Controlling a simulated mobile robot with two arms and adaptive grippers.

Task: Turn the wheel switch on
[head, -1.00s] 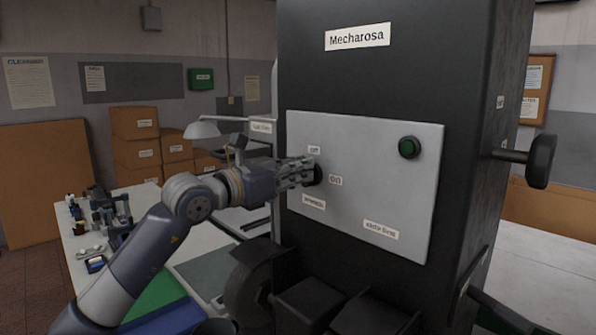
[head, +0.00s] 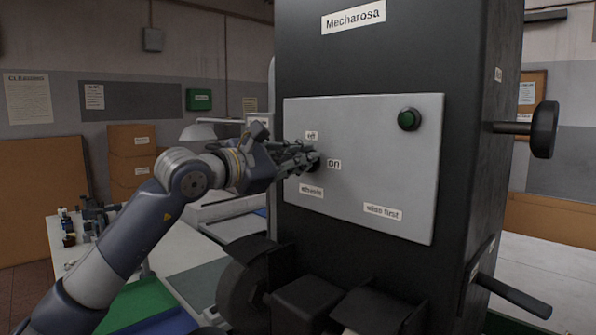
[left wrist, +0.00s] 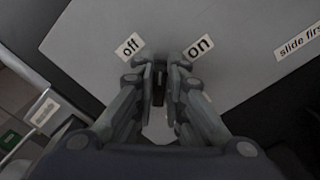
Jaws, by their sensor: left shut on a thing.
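The wheel switch (head: 315,160) is a small dark knob on the grey panel (head: 385,175) of the black Mecharosa machine. An "off" label (head: 312,135) is above it and an "on" label (head: 334,164) is to its right. My left gripper (head: 306,158) is at the panel, shut on the switch. In the left wrist view the fingers (left wrist: 160,82) close on the dark switch (left wrist: 159,92), with "off" (left wrist: 130,47) at upper left and "on" (left wrist: 199,47) at upper right. The fingers hide much of the switch. My right gripper is not in view.
A green button (head: 409,119) sits at the panel's upper right. A handwheel (head: 543,130) sticks out from the machine's right side. Dark machine parts (head: 305,300) jut out below the panel. A white table (head: 185,250) with small items and a lamp (head: 198,131) stand at left.

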